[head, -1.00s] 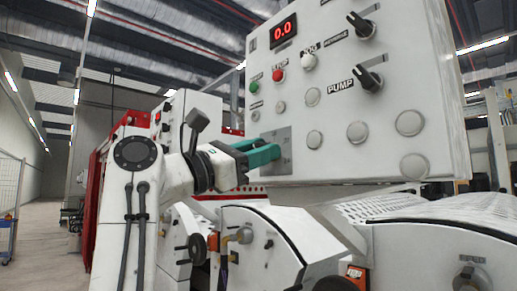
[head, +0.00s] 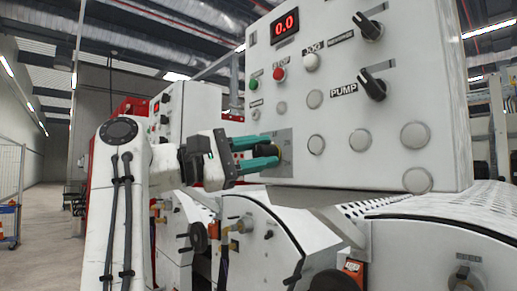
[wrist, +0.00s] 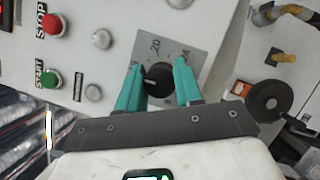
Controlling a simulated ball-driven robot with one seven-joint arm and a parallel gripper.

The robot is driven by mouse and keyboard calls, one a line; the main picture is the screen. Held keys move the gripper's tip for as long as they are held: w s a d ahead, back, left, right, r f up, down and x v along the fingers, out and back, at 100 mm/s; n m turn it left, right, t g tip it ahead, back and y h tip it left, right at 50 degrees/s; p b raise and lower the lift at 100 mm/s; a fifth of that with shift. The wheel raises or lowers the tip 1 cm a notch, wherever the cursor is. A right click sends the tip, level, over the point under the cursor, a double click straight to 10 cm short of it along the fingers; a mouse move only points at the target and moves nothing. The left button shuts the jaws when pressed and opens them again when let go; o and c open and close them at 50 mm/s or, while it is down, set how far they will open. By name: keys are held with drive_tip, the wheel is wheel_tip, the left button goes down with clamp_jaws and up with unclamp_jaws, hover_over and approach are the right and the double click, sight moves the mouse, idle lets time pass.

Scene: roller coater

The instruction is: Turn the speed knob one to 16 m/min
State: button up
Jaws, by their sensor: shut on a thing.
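The speed knob (wrist: 158,78) is black and round on a grey square dial plate (wrist: 177,40) of the white control panel. My gripper (wrist: 163,76) has its two green fingers on either side of the knob and is shut on it. In the head view my gripper (head: 277,154) reaches the plate at the panel's lower left. The red display (head: 285,24) reads 0.0.
A green button (head: 254,84), red stop button (head: 280,74) and white jog button (head: 311,62) sit above the knob. The black pump knob (head: 372,87) is to the right. White machine covers (head: 250,240) lie below the panel.

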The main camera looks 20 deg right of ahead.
idle(0.5)
drive_tip(key=o, duration=1)
drive_tip(key=shift+a, duration=0.1)
drive_tip(key=a, duration=0.3)
drive_tip(key=a+f, duration=0.1)
drive_tip(key=a, duration=0.3)
drive_tip(key=a+f+b, duration=0.1)
drive_tip(key=a, duration=0.2)
drive_tip(key=shift+w+a, duration=0.2)
drive_tip(key=shift+a, duration=0.05)
